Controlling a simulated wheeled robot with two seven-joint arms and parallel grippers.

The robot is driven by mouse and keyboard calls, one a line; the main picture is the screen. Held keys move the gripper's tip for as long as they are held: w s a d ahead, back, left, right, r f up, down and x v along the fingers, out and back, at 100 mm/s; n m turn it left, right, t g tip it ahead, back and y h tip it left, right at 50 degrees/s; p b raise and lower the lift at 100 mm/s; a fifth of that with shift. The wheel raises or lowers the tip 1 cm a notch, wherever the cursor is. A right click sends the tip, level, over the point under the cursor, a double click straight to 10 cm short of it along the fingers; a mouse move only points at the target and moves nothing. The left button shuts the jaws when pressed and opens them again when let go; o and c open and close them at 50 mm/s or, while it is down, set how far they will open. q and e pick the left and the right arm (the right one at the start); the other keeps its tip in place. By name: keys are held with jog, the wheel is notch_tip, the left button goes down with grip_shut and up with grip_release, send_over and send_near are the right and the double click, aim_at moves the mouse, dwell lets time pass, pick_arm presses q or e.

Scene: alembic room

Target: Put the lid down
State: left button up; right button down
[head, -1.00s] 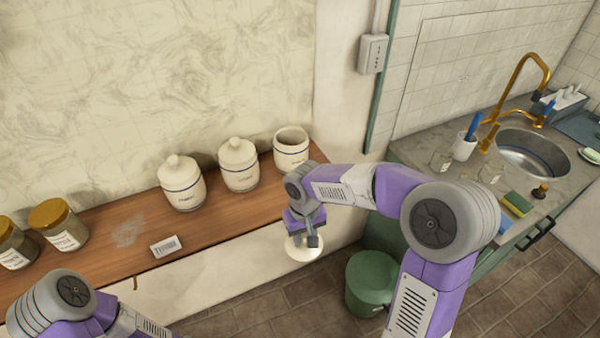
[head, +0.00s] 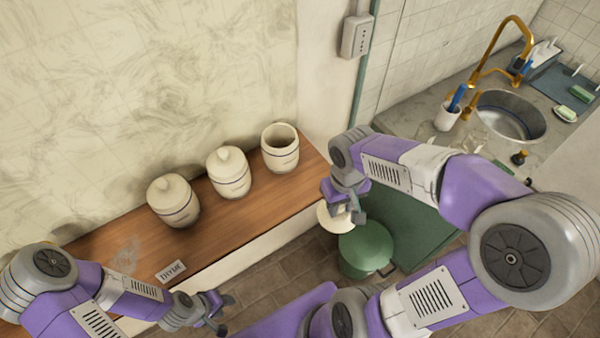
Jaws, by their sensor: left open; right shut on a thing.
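The cream lid (head: 334,219) hangs under my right gripper (head: 355,212), which is shut on it. The lid is in the air off the front edge of the wooden shelf, beside and partly over the green bin in the picture. An open cream jar (head: 280,150) without a lid stands at the right end of the shelf. Two lidded cream jars (head: 229,173) (head: 174,201) stand to its left. My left gripper (head: 226,313) is open and empty, low in front of the shelf.
The wooden shelf (head: 225,225) has bare room in front of the jars. A label card (head: 171,271) reading THYME lies on it. A green bin (head: 366,250) stands on the floor. A counter with a sink (head: 511,115) and gold tap (head: 500,50) is at the right.

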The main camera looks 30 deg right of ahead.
jog(key=w+a+p, duration=0.1)
jog(key=w+p, duration=0.1)
jog(key=w, duration=1.4)
notch_tip(320, 180, down, 7)
jog(key=shift+s+a+r, duration=0.1)
jog(key=shift+a+r, duration=0.05)
jog(key=shift+r, duration=0.05)
jog(key=shift+w+f+p, duration=0.2)
jog(key=shift+p, duration=0.15)
jog(key=shift+f, duration=0.15)
jog(key=c, duration=0.8)
grip_release()
